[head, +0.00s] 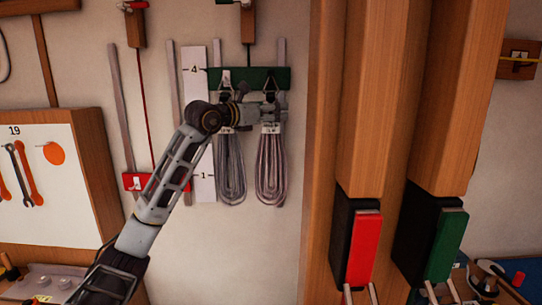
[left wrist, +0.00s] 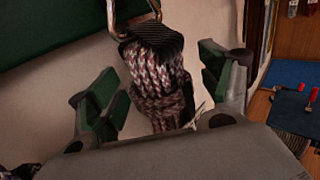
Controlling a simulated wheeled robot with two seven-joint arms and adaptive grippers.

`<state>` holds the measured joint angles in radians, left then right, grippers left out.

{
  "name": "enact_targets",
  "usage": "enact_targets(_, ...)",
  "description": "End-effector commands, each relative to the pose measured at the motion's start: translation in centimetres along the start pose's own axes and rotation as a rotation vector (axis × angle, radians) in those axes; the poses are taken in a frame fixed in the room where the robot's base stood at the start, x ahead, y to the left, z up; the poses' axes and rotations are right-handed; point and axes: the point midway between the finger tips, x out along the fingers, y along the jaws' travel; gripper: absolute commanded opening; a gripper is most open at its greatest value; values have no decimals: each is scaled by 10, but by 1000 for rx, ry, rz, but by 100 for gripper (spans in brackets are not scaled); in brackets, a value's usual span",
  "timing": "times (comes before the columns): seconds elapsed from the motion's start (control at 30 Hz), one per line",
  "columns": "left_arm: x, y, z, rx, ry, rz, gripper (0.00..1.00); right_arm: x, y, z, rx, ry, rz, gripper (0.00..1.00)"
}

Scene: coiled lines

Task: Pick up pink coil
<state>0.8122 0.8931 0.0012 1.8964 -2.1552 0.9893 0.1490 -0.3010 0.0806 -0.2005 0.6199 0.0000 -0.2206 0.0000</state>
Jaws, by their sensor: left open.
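The pink coil (head: 270,175), a looped rope with a pinkish-grey tint, hangs at the right of a green wall rack (head: 278,77). A greyer coil (head: 231,175) hangs just left of it. My left gripper (head: 276,110) is in front of the upper part of the pink coil and hides some of it. In the left wrist view, my left gripper (left wrist: 158,75) is open, with a green-padded finger on each side of a braided pink, white and dark coil (left wrist: 160,80). The coil hangs from a metal hanger with a dark band at its top. My right gripper is not in view.
Wooden posts (head: 330,120) stand close to the right of the coils, with red (head: 364,250) and green (head: 444,245) blocks low on them. A white numbered strip (head: 203,150) is on the wall to the left. A tool cabinet (head: 88,160) stands further left.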

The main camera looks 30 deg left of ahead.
Motion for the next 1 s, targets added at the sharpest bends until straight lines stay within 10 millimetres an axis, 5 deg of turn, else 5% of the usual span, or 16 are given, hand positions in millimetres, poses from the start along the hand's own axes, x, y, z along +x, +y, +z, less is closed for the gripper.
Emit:
enact_targets(0.13, 0, 0, 0, 0, 0, 0, 76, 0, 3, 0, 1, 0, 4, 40)
enact_targets(0.73, 0, 0, 0, 0, 0, 0, 0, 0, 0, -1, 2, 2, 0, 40)
enact_targets(1.0, -1, 0, 2, 0, -4, 1, 0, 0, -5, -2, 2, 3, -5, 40)
